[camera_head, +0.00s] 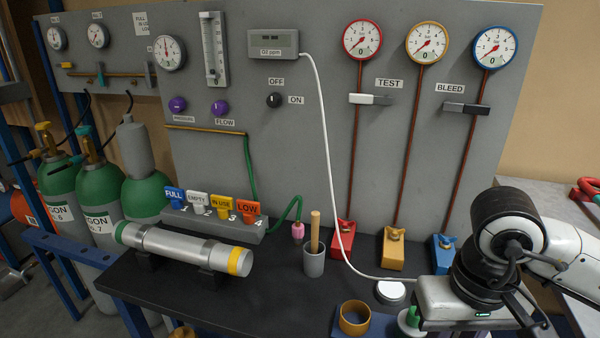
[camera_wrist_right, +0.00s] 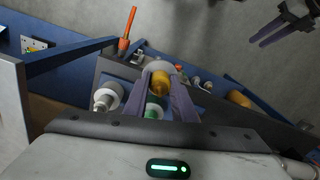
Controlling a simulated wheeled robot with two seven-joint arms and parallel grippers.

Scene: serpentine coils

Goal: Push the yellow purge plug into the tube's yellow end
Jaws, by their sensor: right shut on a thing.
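The grey metal tube (camera_head: 185,249) lies on a rack on the black bench, with a green band at its left end and its yellow end (camera_head: 240,262) at the right. My right gripper (camera_wrist_right: 160,80) is shut on a yellow piece, which looks like the yellow purge plug (camera_wrist_right: 160,86). In the head view the gripper's body (camera_head: 465,303) is at the lower right, away from the tube, and its fingers and the plug are hidden. Two fingers of my left gripper (camera_wrist_right: 270,33) show at the top right of the wrist view; their opening is unclear.
A yellow ring-shaped cup (camera_head: 354,318) stands on a blue tray, with a green piece (camera_head: 411,317) near my right gripper. A grey cup with a wooden stick (camera_head: 314,262), a white disc (camera_head: 390,291) and coloured blocks (camera_head: 393,254) stand along the bench. A white cable hangs down the panel.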

